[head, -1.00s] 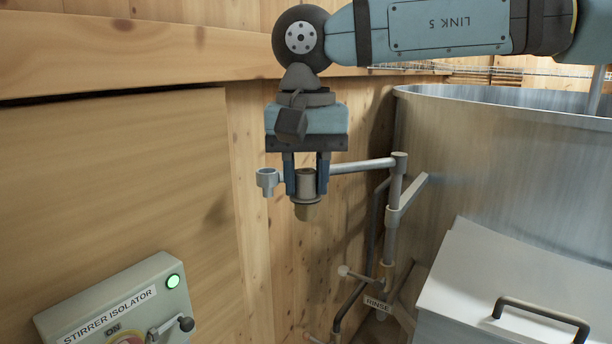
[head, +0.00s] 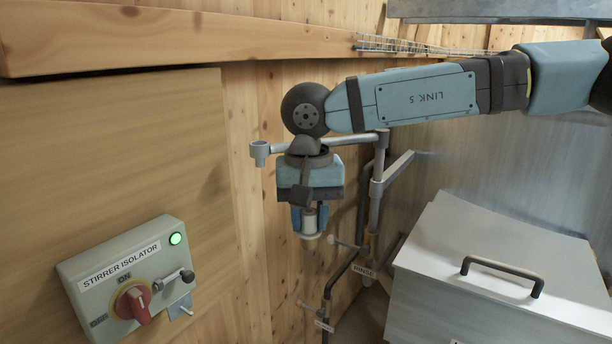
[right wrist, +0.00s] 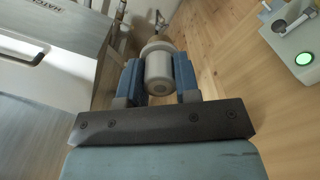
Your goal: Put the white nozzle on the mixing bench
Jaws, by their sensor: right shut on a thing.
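My right gripper (head: 309,214) hangs fingers-down in the middle of the head view, in front of the wood wall. It is shut on the white nozzle (head: 310,226), a short pale cylinder with a rim at its lower end. In the right wrist view the nozzle (right wrist: 158,72) sits between the two blue fingers, with a tan part at its far end. Nothing shows beneath it in contact with it. The mixing bench cannot be made out in these views. My left gripper is not in view.
A grey swing pipe (head: 259,150) with an open cup end runs behind my right wrist. A stirrer isolator box (head: 128,272) with a red knob and green lamp is at lower left. A lidded metal hatch (head: 490,250) stands at right, with a rinse pipe (head: 376,200) beside it.

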